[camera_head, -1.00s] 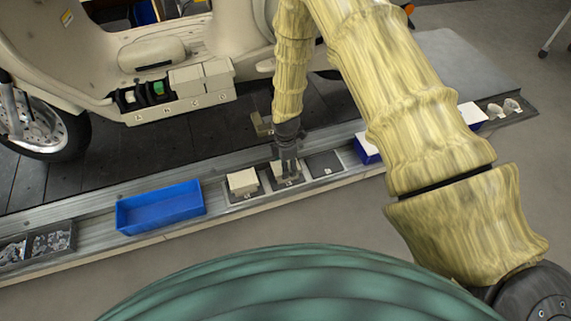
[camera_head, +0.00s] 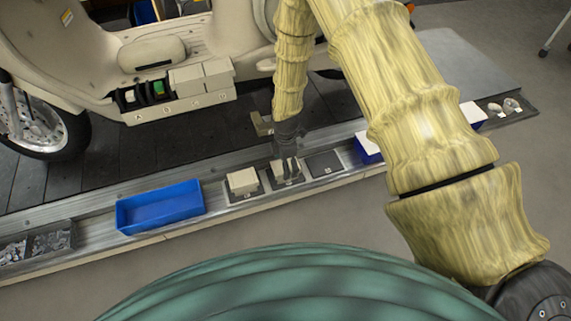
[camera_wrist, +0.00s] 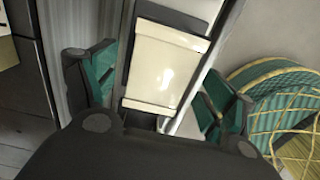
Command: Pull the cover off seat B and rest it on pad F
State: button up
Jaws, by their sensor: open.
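In the head view, seat B (camera_head: 158,91) on the scooter's cream box is uncovered and shows a green part inside. A cream cover (camera_wrist: 165,62) lies on the dark middle pad, pad F (camera_head: 297,183), in the conveyor row. My gripper (camera_head: 287,167) points down over this pad. In the wrist view its teal fingers are open on either side of the cover, with small gaps showing between. The fingers hide part of the cover in the head view (camera_head: 281,174).
Seat A (camera_head: 128,98) is open too; cream covers (camera_head: 202,75) sit over C and D. The left pad holds another cream cover (camera_head: 242,180); the right pad (camera_head: 323,164) is bare. A blue bin (camera_head: 160,208) stands left. White-topped blue boxes (camera_head: 367,148) stand right.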

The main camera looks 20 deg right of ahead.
notch_tip(320, 180, up, 11)
jog(key=shift+r, duration=0.2)
dwell(0.4)
jog(key=s+f+m+p, duration=0.2)
jog(key=s+m+p, duration=0.15)
jog(key=s, duration=0.45)
jog(key=s+f+m+p, duration=0.3)
jog(key=s+m, duration=0.2)
jog(key=s, duration=0.4)
jog(key=s+d+r+m+p, duration=0.1)
jog(key=s+m+p, duration=0.1)
jog(key=s+m, duration=0.3)
jog(key=s+d+r+m+p, duration=0.2)
jog(key=s+m, duration=0.3)
jog(key=s, duration=0.9)
jog(key=shift+s+d+r+p, duration=0.15)
jog(key=shift+p, duration=0.35)
